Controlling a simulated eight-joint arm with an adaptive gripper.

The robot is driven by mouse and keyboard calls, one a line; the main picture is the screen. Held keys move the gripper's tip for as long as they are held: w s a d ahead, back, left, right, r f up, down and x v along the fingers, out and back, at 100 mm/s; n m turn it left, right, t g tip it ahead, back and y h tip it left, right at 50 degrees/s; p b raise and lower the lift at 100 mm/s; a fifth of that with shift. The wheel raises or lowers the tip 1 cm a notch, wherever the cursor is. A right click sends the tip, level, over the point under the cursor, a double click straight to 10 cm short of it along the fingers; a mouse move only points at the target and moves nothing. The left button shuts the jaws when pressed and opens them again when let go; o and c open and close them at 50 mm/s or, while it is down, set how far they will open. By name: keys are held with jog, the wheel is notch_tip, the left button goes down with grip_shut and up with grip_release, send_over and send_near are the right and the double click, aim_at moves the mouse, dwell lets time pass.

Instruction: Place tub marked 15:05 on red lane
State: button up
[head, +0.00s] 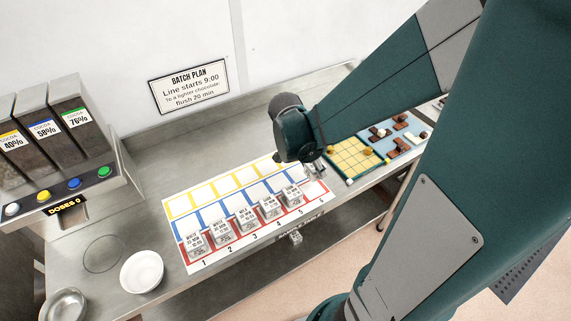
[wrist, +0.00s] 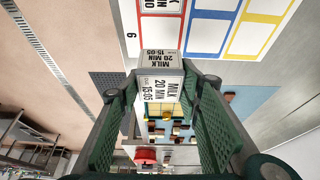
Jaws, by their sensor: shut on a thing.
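My gripper (head: 316,172) is at the right end of the lane mat, by column 6. In the wrist view my gripper (wrist: 160,86) is shut on a tub (wrist: 161,90) whose label reads MILK, 20 MIN, 15:05. The red lane (wrist: 162,22) shows just past the tub, at the cell numbered 6. I cannot tell whether the tub touches the mat. In the head view the dark gripper body mostly hides it. The red lane (head: 187,261) runs along the mat's near side, with tubs such as this one (head: 222,232) in columns 1 to 5.
The yellow lane (head: 205,196) and blue lane (head: 212,216) look empty where visible. A yellow grid board (head: 349,160) and a blue board with chocolates (head: 398,137) lie right of the mat. A white bowl (head: 142,271) and cocoa dispenser (head: 62,140) stand left.

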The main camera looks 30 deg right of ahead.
aim_at(308, 172)
jog(key=shift+f, duration=2.05)
jog(key=shift+f, duration=0.1)
jog(key=shift+f+b, duration=0.55)
jog(key=shift+f, duration=1.4)
jog(key=shift+f, duration=0.2)
jog(key=o, duration=1)
jog(key=shift+c, duration=0.2)
jog(key=shift+r, duration=0.2)
jog(key=shift+p+v, duration=0.8)
jog(key=shift+v, duration=5.15)
